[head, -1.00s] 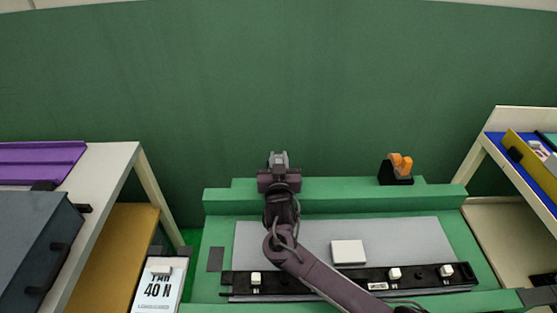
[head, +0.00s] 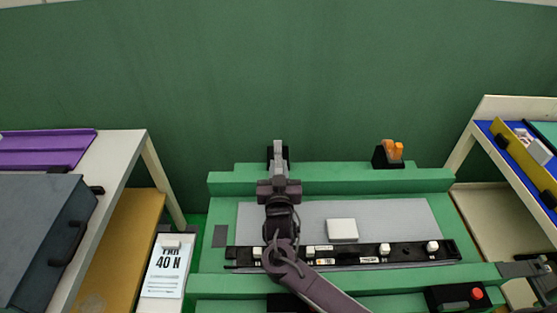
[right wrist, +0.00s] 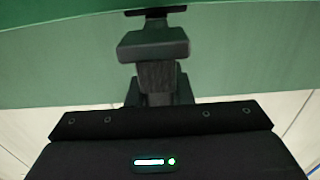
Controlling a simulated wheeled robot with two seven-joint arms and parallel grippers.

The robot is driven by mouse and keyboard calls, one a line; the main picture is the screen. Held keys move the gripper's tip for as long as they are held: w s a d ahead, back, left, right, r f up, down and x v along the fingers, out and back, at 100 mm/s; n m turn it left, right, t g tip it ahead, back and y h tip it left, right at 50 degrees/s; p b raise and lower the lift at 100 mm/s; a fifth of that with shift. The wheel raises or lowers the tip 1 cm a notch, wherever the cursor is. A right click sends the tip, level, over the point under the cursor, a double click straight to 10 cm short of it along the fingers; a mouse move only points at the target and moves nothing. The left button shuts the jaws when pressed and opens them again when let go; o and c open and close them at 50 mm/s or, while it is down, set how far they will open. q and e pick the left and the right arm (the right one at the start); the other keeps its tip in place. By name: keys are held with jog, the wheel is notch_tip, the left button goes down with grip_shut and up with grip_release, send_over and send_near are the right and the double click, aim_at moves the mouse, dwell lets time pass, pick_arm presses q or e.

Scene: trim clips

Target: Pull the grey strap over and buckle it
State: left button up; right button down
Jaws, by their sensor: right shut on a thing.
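My right gripper (head: 278,163) is at the back left of the green fixture (head: 225,185), its arm coming in from the lower right. It is shut on the grey strap (head: 278,149), which shows as a small grey piece at the fingertips. The right wrist view shows the dark shut jaws (right wrist: 154,45); the strap cannot be told apart there. An orange buckle (head: 393,150) on a black base (head: 387,160) stands at the fixture's back right, apart from the gripper. My left gripper is not in view.
A grey panel (head: 400,217) holds a white block (head: 342,230) and a black rail (head: 437,249) with several white clips. A red button (head: 477,293) is at the front right. A "40 N" card (head: 165,272) and shelves (head: 125,160) stand left; another shelf (head: 490,108) stands right.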

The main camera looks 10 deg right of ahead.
jog(key=shift+f, duration=0.1)
jog(key=c, duration=1.3)
grip_release()
pick_arm(q)
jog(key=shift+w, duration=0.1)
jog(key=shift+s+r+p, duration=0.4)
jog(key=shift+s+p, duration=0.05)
jog(key=shift+p, duration=0.05)
pick_arm(e)
notch_tip(320, 180, up, 20)
jog(key=shift+r, duration=0.1)
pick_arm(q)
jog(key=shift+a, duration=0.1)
